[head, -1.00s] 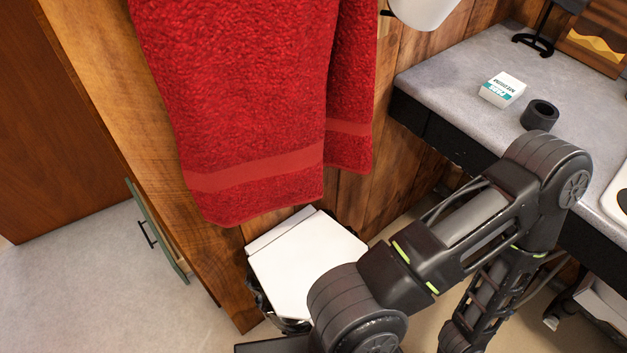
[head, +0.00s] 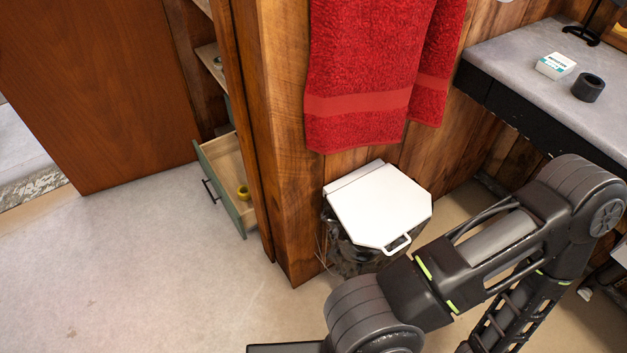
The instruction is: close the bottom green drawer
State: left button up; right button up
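The bottom green drawer (head: 222,197) stands pulled open at floor level, left of the wooden post in the head view. Its green front has a dark bar handle (head: 210,191). A small yellow ring-shaped thing (head: 243,192) lies inside it. The post hides the drawer's right part. One of my arms crosses the lower right of the view, well away from the drawer. Neither gripper's fingers show.
A wooden post (head: 291,150) stands between the drawer and a white-lidded bin (head: 380,205). A red towel (head: 375,75) hangs above the bin. A grey counter (head: 530,75) is at right. A brown door panel (head: 95,90) stands at left. The floor (head: 130,270) before the drawer is clear.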

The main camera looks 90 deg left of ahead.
aim_at(221, 159)
jog(key=k+l, duration=0.2)
jog(key=l, duration=0.15)
jog(key=k+l, duration=0.2)
jog(key=l+u, duration=0.1)
jog(key=u, duration=3.35)
jog(key=i+j+z, duration=0.1)
jog(key=z, duration=0.3)
jog(key=j+z, duration=0.1)
jog(key=z, duration=0.35)
jog(key=i+j+z, duration=0.1)
jog(key=z, duration=0.3)
jog(key=i+j+z, duration=0.1)
jog(key=j+z, duration=0.25)
jog(key=j, duration=0.55)
jog(key=j+z, duration=0.35)
jog(key=j, duration=1.05)
